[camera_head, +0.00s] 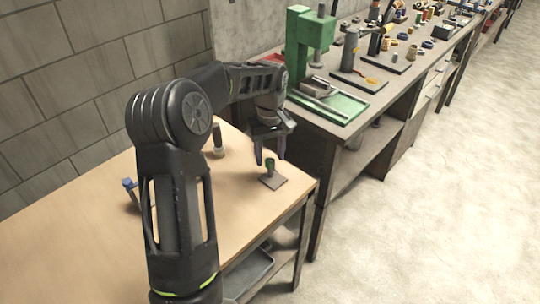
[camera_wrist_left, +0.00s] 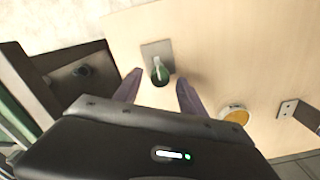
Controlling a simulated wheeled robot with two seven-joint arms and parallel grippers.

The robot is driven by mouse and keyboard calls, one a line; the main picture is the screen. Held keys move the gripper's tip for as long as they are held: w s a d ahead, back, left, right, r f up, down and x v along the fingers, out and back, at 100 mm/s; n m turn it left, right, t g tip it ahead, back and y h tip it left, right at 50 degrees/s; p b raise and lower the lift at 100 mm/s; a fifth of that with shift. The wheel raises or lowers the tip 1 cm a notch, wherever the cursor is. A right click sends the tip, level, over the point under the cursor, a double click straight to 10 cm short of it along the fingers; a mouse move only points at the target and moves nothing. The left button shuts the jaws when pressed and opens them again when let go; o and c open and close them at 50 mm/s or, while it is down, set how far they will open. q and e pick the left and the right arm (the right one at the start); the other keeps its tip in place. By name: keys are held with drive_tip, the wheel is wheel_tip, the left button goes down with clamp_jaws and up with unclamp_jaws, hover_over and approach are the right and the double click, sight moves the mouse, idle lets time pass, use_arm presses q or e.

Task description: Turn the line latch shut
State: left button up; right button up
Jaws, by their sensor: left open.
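The line latch (camera_head: 271,172) is a small green knob on a grey square plate, near the right end of the wooden table. In the left wrist view the latch (camera_wrist_left: 160,69) shows a pale handle on its green top. My left gripper (camera_head: 269,160) is above the latch with its fingers pointing down. In the left wrist view the two purple-grey fingers (camera_wrist_left: 157,88) are apart, one on each side of the latch. Nothing is held between them. I cannot tell if the fingertips touch the latch. My right gripper is not in view.
A dark cylinder (camera_head: 218,140) stands on the table (camera_head: 90,215) behind the latch; a blue-topped item (camera_head: 130,184) is at the left. A workbench with a green press (camera_head: 305,45) and several tools adjoins on the right. The table's front left is clear.

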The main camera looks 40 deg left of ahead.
use_arm(q)
drive_tip(key=shift+f, duration=0.5)
drive_tip(key=shift+c, duration=0.3)
clamp_jaws()
